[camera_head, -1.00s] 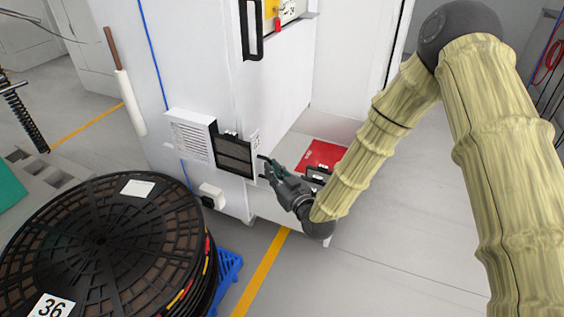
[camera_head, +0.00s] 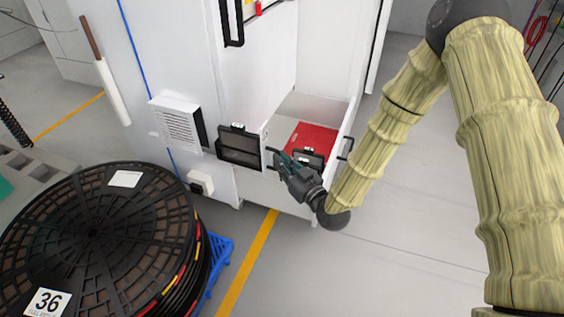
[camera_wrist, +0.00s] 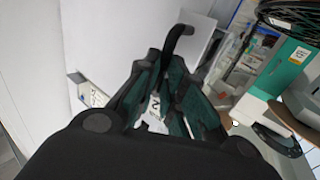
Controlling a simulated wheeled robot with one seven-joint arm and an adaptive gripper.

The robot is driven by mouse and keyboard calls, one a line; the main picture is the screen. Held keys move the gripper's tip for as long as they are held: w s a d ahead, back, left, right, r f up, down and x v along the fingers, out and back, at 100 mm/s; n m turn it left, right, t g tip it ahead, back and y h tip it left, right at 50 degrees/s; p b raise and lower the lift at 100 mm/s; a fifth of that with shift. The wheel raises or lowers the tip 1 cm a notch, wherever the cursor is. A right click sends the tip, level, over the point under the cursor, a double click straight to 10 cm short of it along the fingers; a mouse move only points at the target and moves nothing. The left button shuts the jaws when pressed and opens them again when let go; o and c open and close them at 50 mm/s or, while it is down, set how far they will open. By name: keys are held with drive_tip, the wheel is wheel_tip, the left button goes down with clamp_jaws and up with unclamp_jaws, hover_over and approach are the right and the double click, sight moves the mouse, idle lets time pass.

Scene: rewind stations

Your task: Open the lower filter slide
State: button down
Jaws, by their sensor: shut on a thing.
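The filter slide (camera_head: 240,148) is a dark, black-framed panel standing out of the white cabinet's side, just right of a louvred vent. Its narrow pale front (camera_head: 266,146) faces my gripper. My gripper (camera_head: 275,159) is at this front, with its fingers shut on the slide's black handle. In the wrist view, a curved black handle bar (camera_wrist: 179,40) rises by the teal fingers, and a white label with a 2 (camera_wrist: 155,107) shows between them. The fingers hide much of the grip.
An open compartment with a red panel (camera_head: 314,139) lies right of my gripper. The vent (camera_head: 178,124) sticks out at left. A large black reel (camera_head: 100,232) marked 36 stands on a blue pallet (camera_head: 219,262) at lower left. Floor right of the cabinet is clear.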

drive_tip(key=c, duration=1.8)
unclamp_jaws()
drive_tip(key=v, duration=1.2)
drive_tip(key=shift+s, duration=0.1)
